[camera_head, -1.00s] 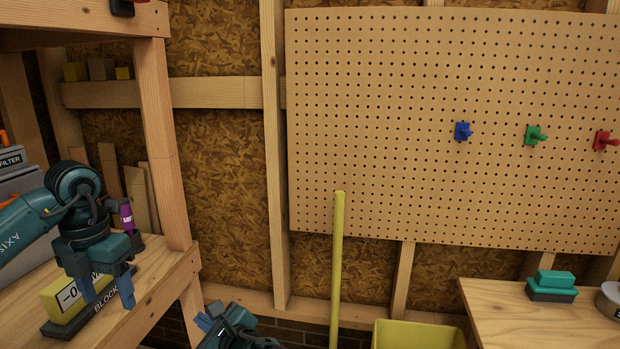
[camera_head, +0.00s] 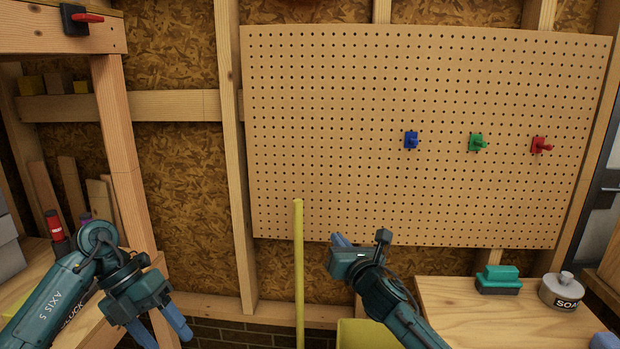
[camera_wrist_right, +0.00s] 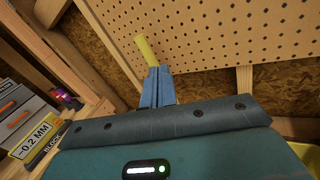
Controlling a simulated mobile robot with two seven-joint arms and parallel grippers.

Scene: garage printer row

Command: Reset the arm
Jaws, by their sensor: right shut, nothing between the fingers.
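My right gripper (camera_head: 342,241) is raised in front of the pegboard's lower edge, with its blue fingers pointing up and away. In the right wrist view its fingers (camera_wrist_right: 157,88) are together and empty, with the yellow pole (camera_wrist_right: 147,50) behind them. My left gripper (camera_head: 160,330) is at the lower left, in front of the wooden shelf post. Its two blue fingers point down and stand apart, with nothing seen between them. The lower part of the left arm is cut off by the picture edge.
The pegboard (camera_head: 330,150) holds blue (camera_head: 411,140), green (camera_head: 478,143) and red (camera_head: 541,146) pegs. A yellow pole (camera_head: 299,270) stands left of my right gripper. A yellow bin (camera_head: 365,335) is below it. A workbench (camera_head: 470,312) at right bears a teal brush (camera_head: 498,279) and soap tin (camera_head: 562,291).

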